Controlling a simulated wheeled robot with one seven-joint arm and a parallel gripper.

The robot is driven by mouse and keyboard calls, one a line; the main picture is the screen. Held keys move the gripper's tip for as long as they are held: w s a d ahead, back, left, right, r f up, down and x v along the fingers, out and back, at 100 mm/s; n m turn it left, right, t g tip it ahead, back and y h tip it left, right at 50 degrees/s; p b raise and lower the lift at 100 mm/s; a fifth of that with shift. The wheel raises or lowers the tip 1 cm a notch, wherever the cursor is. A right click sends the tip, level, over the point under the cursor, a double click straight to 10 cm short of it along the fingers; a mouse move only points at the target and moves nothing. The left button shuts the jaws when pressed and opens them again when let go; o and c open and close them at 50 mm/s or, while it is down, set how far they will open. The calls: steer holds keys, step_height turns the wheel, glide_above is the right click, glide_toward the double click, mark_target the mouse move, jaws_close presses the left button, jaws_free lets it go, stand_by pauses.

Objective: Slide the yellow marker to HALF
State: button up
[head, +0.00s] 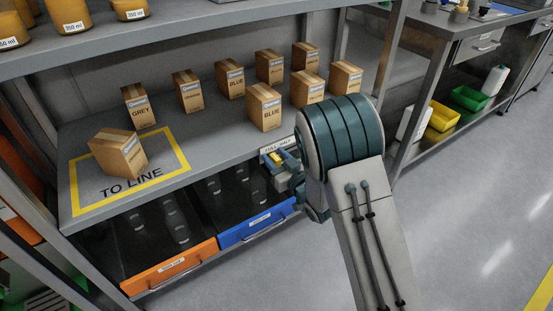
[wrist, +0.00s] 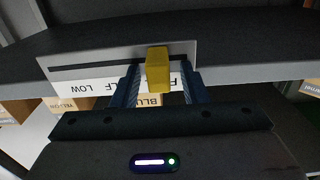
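The yellow marker (wrist: 158,70) is a small block standing out from a slotted plate (wrist: 95,64) on the shelf's front edge. Under the slot, as the wrist view shows it, a white strip (wrist: 78,86) carries upside-down words: LOW at left, part of HALF, then an F by the marker. The marker sits at the FULL end, with the rest of that word hidden. My gripper (wrist: 159,88) is open, with one blue finger on each side of the marker and gaps beside it. In the head view, my gripper (head: 279,160) is at the shelf edge around the marker (head: 277,158).
Several cardboard boxes (head: 265,108) stand on the shelf (head: 215,155); one box (head: 119,152) sits in the yellow TO LINE outline. Below are an orange-fronted bin (head: 172,268) and a blue-fronted bin (head: 257,229). The floor at right is clear.

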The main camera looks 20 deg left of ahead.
jaws_close()
steer(key=w+d+b, duration=0.1)
steer(key=w+d, duration=0.2)
steer(key=shift+w+d, duration=0.1)
steer(key=shift+w, duration=0.3)
jaws_free()
